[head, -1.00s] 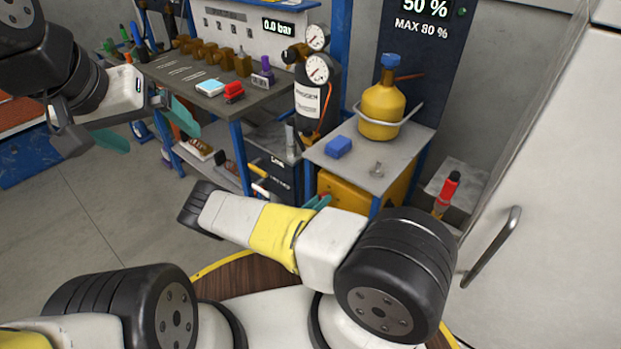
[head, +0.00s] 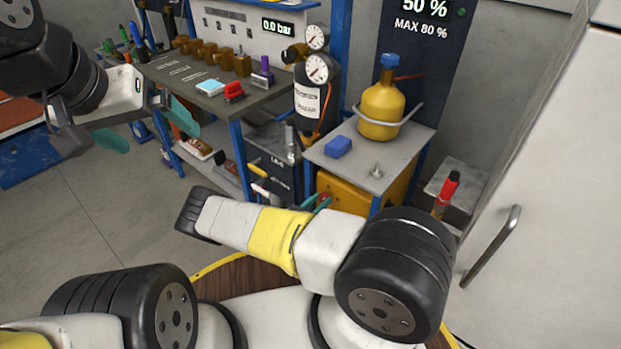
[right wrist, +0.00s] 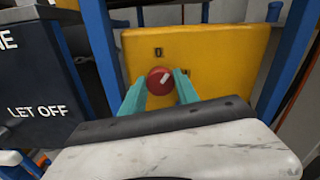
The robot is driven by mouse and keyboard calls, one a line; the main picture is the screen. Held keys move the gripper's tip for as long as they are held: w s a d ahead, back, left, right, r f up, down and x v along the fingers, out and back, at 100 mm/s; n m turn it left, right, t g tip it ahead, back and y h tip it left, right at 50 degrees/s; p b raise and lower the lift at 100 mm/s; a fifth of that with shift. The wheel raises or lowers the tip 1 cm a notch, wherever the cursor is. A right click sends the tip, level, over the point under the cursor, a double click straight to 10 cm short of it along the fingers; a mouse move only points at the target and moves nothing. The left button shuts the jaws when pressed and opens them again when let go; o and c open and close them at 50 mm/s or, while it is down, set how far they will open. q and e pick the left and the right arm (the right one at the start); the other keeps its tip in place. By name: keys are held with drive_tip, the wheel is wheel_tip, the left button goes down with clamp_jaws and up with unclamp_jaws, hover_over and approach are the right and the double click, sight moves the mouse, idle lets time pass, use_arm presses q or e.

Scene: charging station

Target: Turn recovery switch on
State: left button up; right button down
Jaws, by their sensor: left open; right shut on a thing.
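The red round knob (right wrist: 160,80) with a pale slanted mark sits on the front of a yellow box (right wrist: 205,55). I take it to be the recovery switch. My right gripper (right wrist: 161,87) has its teal fingers on both sides of the knob and is shut on it. In the head view the right gripper (head: 318,203) is mostly hidden behind my right arm, at the yellow box (head: 345,200) under the small table. My left gripper (head: 148,127) is open and empty in the air at the left.
The small grey table (head: 345,170) above the box bears a yellow gas bottle (head: 382,110) and a blue block (head: 338,146). A black box (right wrist: 38,90) reading "LET OFF" stands to the left. Blue table legs (right wrist: 102,45) flank the yellow box. A pale cabinet door is at right.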

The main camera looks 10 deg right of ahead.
drive_tip(key=shift+f, duration=0.1)
drive_tip(key=c, duration=0.9)
unclamp_jaws()
drive_tip(key=v, duration=0.8)
